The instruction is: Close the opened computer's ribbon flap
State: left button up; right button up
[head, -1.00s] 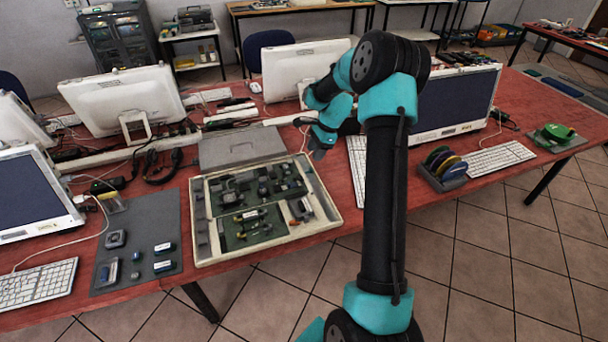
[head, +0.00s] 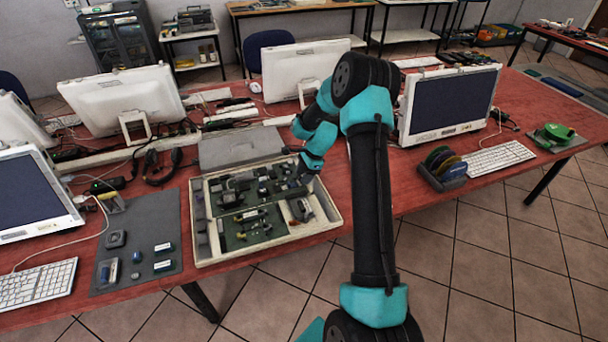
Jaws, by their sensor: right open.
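The opened computer (head: 213,255) is a shallow cream case on the red table, with a green board and dark parts inside. Its ribbon flap is too small to make out. A grey lid panel (head: 240,146) lies flat behind the case. My right gripper (head: 300,158) is at the case's back right corner, above or beside the rim; its fingers are small and partly hidden by my wrist. It looks empty. My left gripper is not in the view.
A grey mat (head: 140,215) with several small parts lies left of the case. A monitor (head: 450,103), a keyboard (head: 500,157) and a rack of coloured discs (head: 442,167) stand to the right. Cables (head: 160,165) lie loose behind the mat.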

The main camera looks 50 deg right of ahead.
jog(key=shift+c, duration=0.3)
jog(key=c, duration=0.7)
jog(key=shift+c, duration=0.2)
jog(key=shift+w+a+r+h, duration=0.1)
jog(key=shift+a+h, duration=0.05)
jog(key=shift+h, duration=0.25)
jog(key=shift+w+a+g+h, duration=0.1)
jog(key=shift+a+g+h, duration=0.2)
jog(key=shift+g+h, duration=0.4)
jog(key=shift+w+a+g+h, duration=0.15)
jog(key=shift+a+g+h, duration=0.2)
jog(key=shift+h, duration=0.55)
jog(key=shift+w+a+g+h, duration=0.2)
jog(key=shift+g+h, duration=0.15)
jog(key=shift+h, duration=0.85)
jog(key=o, duration=0.8)
